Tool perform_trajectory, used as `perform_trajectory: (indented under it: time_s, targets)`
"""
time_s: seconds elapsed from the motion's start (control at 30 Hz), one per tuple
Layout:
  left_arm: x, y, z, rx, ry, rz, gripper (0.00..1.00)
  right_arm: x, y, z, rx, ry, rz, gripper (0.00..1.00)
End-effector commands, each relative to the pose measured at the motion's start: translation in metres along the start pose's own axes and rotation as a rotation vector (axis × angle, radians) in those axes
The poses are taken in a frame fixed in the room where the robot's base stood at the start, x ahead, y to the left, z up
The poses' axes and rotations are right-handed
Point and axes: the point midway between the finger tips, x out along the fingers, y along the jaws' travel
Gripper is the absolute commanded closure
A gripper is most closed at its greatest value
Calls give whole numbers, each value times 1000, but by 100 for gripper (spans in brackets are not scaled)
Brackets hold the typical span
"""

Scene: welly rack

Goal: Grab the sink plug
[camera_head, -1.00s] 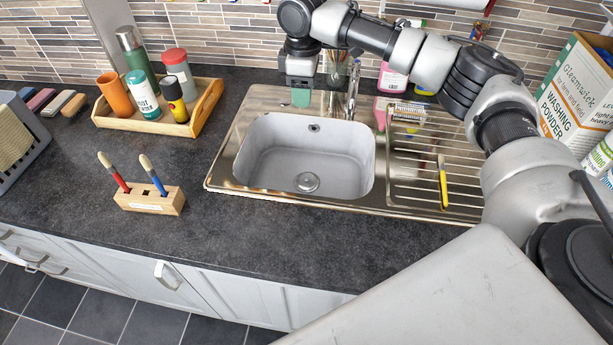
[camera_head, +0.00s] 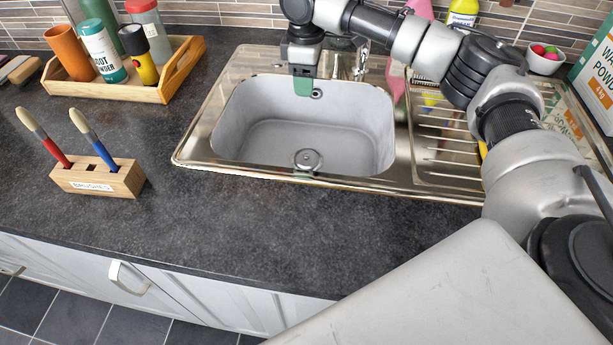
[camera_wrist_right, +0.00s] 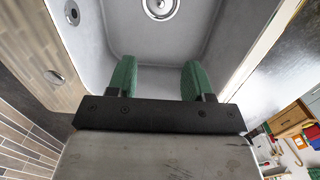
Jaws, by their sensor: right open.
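The sink plug appears as a round metal disc with a raised middle (camera_head: 307,160) on the floor of the grey basin, near its front edge. It also shows, partly cut off, at the top of the right wrist view (camera_wrist_right: 160,8). My right gripper (camera_head: 303,87) points down over the back of the basin, beside the overflow hole, apart from the plug. In the right wrist view its two green fingers (camera_wrist_right: 158,78) are spread with nothing between them. My left gripper is in neither current view.
The tap (camera_head: 361,62) stands right of my right gripper. The ribbed drainer (camera_head: 440,150) lies to the right, partly behind my arm. A wooden brush block (camera_head: 98,181) and a bottle tray (camera_head: 150,92) are on the left. The worktop before the sink is clear.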

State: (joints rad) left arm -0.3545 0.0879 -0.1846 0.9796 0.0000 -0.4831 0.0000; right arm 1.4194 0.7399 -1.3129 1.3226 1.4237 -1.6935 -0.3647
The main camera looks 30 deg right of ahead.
Motion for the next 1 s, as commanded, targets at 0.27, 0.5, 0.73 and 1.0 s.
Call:
perform_trajectory:
  time_s: [0.27,0.5,0.73,1.0]
  targets:
    - [74,0,-17,-4,19,-2,55,94,0,0,0,1,1,49]
    - [98,0,-28,-6,27,-2,55,132,0,0,0,1,1,49]
    - [96,0,-36,-8,34,-3,55,148,0,0,0,-1,-1,49]
    - [83,-1,-52,-10,44,-4,55,186,0,0,0,0,0,49]
